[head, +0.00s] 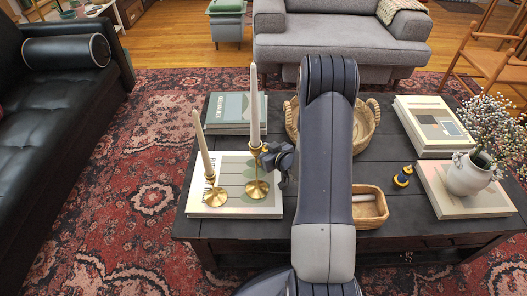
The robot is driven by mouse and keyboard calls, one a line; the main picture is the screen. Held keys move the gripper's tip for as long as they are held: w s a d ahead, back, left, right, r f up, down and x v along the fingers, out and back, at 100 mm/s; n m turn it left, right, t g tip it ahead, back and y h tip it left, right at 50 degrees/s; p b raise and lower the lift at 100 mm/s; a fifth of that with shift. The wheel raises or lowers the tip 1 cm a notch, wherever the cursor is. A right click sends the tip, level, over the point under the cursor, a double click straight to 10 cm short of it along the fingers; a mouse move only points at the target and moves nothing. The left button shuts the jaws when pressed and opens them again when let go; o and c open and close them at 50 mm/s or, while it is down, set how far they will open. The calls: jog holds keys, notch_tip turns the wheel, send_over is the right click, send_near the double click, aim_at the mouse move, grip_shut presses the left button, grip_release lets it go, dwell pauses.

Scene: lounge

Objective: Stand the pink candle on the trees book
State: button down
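Two pale tapers in brass holders show at the table's left front. The shorter candle (203,147) is cream to faintly pinkish; the taller one (254,108) is paler. I cannot tell for sure which is the pink candle. Both are upright over a white book (231,167) with green tree-like ovals on its cover, which looks like the trees book. The shorter one's base rests on it; whether the taller one's base touches is unclear. My gripper (268,158) is at the taller candle's brass holder, just under the candle. Its fingers are too small and dark to read.
A green book stack (236,108) lies behind. A round basket (368,122) and a small wooden tray (371,208) are partly hidden by my arm. White books (434,118), a white flower vase (468,176) and a yellow-and-dark object (402,176) stand right.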

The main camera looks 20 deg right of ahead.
jog(key=shift+f, duration=0.15)
jog(key=c, duration=1)
grip_release()
jog(key=shift+c, duration=0.2)
jog(key=shift+r, duration=0.25)
jog(key=shift+s+d+r, duration=0.1)
jog(key=shift+s+r, duration=0.05)
jog(key=shift+s, duration=0.2)
jog(key=p+v, duration=0.2)
jog(key=v, duration=0.9)
jog(key=shift+s, duration=0.2)
